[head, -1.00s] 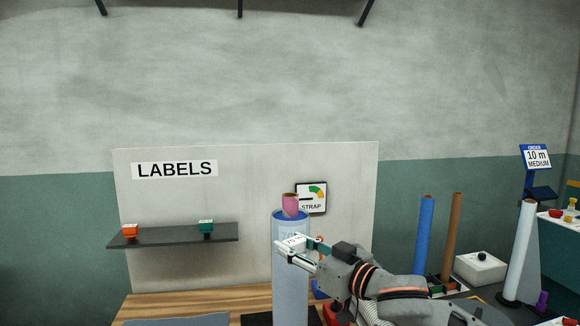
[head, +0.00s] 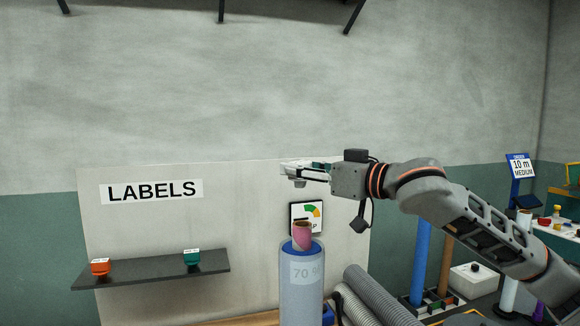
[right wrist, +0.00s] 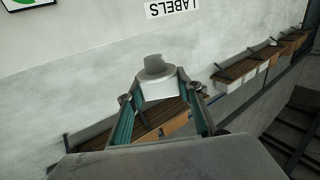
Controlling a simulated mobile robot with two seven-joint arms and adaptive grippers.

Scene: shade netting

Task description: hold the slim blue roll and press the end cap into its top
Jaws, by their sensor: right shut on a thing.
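A blue roll (head: 301,290) stands upright at the centre bottom of the head view. It has a pale wrap marked 70, a blue top and a pink core (head: 302,236) sticking up from it. A slimmer plain blue tube (head: 421,262) stands farther right. My right gripper (head: 290,172) is above the wrapped roll, clear of it. It is shut on a pale grey end cap (right wrist: 157,82), which has a wide white part between the fingers and a narrower grey knob beyond. In the head view the cap shows only small below the fingertips. My left gripper is out of view.
A LABELS panel (head: 240,220) stands behind. Grey ribbed hoses (head: 375,298), a brown tube (head: 446,262) and a white box (head: 473,279) are at the right.

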